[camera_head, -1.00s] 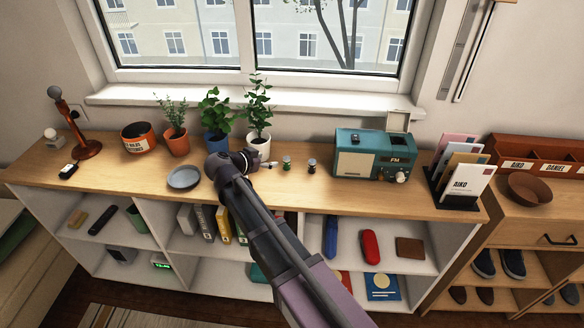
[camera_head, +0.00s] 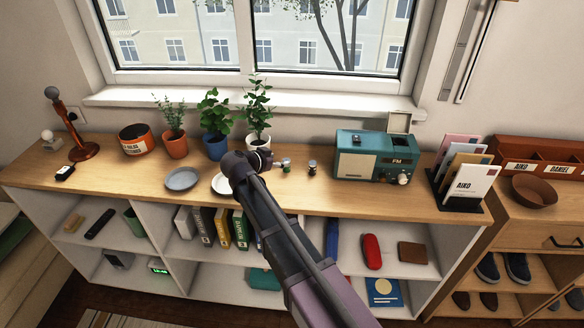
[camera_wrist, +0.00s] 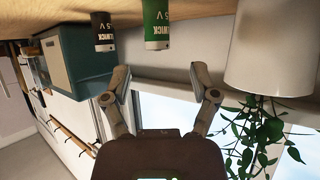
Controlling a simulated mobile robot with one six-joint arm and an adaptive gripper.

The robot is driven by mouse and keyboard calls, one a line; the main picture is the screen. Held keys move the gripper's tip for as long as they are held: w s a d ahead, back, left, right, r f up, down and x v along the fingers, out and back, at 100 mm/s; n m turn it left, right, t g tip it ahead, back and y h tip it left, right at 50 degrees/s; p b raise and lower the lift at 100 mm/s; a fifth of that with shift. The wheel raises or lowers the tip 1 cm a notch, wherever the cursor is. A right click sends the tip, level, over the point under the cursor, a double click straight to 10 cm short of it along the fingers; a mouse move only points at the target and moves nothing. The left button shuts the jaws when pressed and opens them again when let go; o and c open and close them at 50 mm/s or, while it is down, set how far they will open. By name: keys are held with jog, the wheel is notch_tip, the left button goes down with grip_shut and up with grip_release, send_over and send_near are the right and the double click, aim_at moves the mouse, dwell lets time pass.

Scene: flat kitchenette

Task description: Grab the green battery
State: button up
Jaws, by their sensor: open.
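The green battery (camera_head: 286,164) stands on the wooden shelf top, just right of my gripper (camera_head: 270,160) in the head view. In the wrist view, which is upside down, the green battery (camera_wrist: 157,25) is at top centre, beyond and roughly between my open fingers (camera_wrist: 161,80). The fingers are apart and nothing is between them. A dark battery (camera_wrist: 103,32) stands beside the green one, and it also shows in the head view (camera_head: 312,167). My wrist hides part of the shelf top around the gripper.
A white plant pot (camera_wrist: 268,50) stands close beside my gripper; its plant shows in the head view (camera_head: 258,100). The teal radio (camera_head: 350,163) is right of the batteries.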

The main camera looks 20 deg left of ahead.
aim_at(286, 159)
jog(key=shift+b+x, duration=0.65)
jog(key=shift+x, duration=1.2)
grip_shut()
